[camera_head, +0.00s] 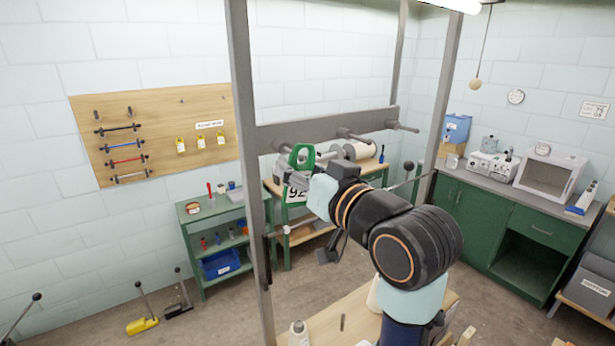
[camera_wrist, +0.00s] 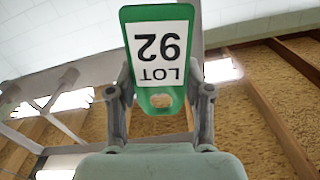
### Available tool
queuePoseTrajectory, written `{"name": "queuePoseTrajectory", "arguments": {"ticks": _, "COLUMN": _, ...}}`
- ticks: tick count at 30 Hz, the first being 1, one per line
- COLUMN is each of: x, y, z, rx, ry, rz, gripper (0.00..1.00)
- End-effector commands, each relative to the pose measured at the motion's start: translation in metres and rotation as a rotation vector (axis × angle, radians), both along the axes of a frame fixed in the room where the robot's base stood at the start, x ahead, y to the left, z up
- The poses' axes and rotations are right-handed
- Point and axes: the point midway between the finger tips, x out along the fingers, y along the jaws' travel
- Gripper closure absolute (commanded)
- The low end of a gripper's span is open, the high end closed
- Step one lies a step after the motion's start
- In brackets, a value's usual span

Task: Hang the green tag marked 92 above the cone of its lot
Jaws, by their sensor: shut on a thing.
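The green tag (camera_head: 303,154) has a white label reading "LOT 92" and an oval hole. In the wrist view the tag (camera_wrist: 133,65) appears upside down. My gripper (camera_wrist: 160,88) is shut on the tag's holed end, one finger at each side. In the head view the tag is raised beside the frame's crossbar (camera_head: 325,128), in front of its left end. Pegs stick out from the bar, a middle one (camera_head: 356,137) and a right one (camera_head: 405,127). Pale cone-like things stand on the wooden table below, one at the front (camera_head: 299,334) and one partly behind my arm (camera_head: 374,294). Their lot marks are not readable.
A green cart (camera_head: 215,235) and a pegboard (camera_head: 150,135) with yellow tags are behind. A green bench (camera_head: 520,200) with equipment stands at the right. My arm covers much of the table.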

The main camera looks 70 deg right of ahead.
Motion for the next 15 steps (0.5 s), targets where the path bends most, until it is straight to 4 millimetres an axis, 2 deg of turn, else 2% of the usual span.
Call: {"name": "queuePoseTrajectory", "arguments": {"ticks": 15, "x": 0.03, "y": -0.021, "z": -0.004, "rx": 0.0, "ry": 0.0, "rz": 0.0, "gripper": 0.73}}
